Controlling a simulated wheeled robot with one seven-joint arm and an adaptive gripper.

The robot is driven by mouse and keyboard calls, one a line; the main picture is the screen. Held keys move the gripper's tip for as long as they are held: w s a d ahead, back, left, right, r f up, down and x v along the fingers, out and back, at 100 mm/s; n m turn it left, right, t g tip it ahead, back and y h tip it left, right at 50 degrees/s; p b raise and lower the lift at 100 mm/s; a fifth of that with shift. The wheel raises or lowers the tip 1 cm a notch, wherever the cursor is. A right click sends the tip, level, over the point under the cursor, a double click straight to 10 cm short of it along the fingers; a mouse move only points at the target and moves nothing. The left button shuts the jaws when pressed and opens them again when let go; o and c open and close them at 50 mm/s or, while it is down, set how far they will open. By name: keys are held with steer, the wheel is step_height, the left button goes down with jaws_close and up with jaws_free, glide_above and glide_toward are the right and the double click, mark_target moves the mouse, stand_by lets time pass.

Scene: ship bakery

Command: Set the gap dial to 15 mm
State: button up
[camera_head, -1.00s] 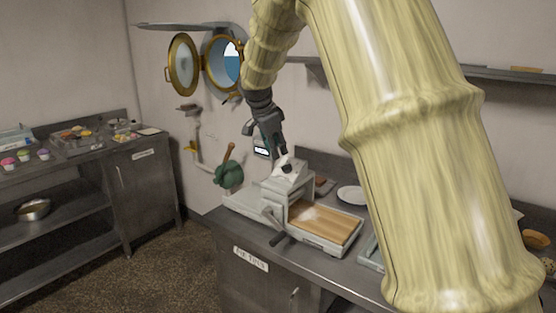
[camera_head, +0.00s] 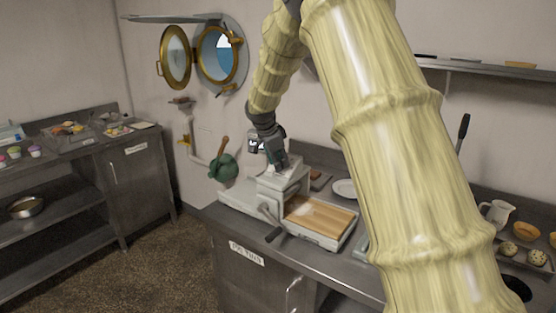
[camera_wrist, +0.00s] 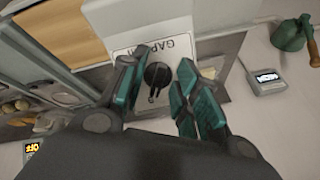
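The gap dial (camera_wrist: 157,76) is a round black knob on a white plate lettered "GAP" (camera_wrist: 181,44), upside down in the wrist view. The plate is on top of the grey dough sheeter (camera_head: 283,180) on the steel counter. My gripper (camera_wrist: 167,62) is open, one teal-padded finger on each side of the knob, with a visible gap to the right finger. In the head view my gripper (camera_head: 277,163) is low over the sheeter's top and hides the dial. The dial's scale and setting are not readable.
The sheeter's wooden bed (camera_head: 318,214) and crank handle (camera_head: 273,235) are beside the head. A small display (camera_wrist: 268,79) and a green object (camera_wrist: 289,36) stand nearby. A white plate (camera_head: 344,188) lies behind, and a jug (camera_head: 495,213) is at right.

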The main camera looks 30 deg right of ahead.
steer(key=shift+f, duration=0.15)
jaws_close()
stand_by(0.4)
